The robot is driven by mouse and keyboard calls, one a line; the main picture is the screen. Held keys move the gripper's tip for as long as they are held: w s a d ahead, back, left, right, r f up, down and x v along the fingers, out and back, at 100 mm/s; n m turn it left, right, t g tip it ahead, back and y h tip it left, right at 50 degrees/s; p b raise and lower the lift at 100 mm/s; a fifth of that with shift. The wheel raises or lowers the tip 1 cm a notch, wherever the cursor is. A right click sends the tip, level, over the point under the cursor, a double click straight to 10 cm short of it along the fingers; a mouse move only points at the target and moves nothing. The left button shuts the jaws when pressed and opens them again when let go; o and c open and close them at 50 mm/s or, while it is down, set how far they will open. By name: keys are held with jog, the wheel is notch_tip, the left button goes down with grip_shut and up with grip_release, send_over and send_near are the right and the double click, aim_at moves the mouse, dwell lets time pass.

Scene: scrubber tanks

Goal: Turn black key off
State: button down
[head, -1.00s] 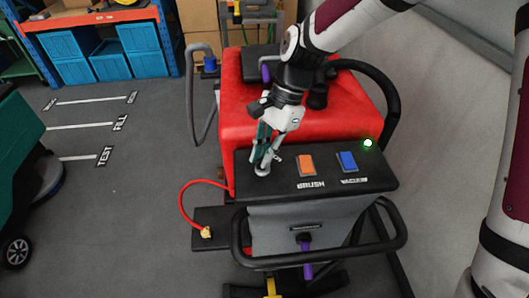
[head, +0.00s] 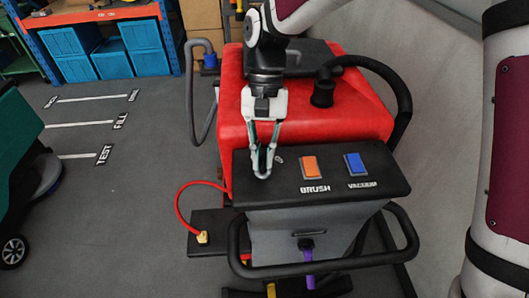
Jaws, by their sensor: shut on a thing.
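My gripper (head: 262,168) points down at the left end of the black control panel (head: 385,185) on the red scrubber (head: 340,118). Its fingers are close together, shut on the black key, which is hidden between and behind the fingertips. A small grey round part (head: 279,160) shows just right of the fingers on the panel. The key's angle cannot be made out.
An orange BRUSH switch (head: 310,167) and a blue VACUUM switch (head: 355,163) sit right of my gripper. A black hose (head: 375,66) curves behind the panel. A red cable (head: 179,200) loops at the left. A black handle bar (head: 330,268) runs in front.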

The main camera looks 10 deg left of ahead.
jog(key=shift+n+h, duration=0.3)
jog(key=shift+n, duration=0.6)
jog(key=shift+r, duration=0.1)
jog(key=c, duration=1.7)
grip_release()
jog(key=shift+o, duration=0.2)
jog(key=v, duration=1.2)
jog(key=shift+s+a, duration=0.1)
jog(key=shift+a, duration=0.05)
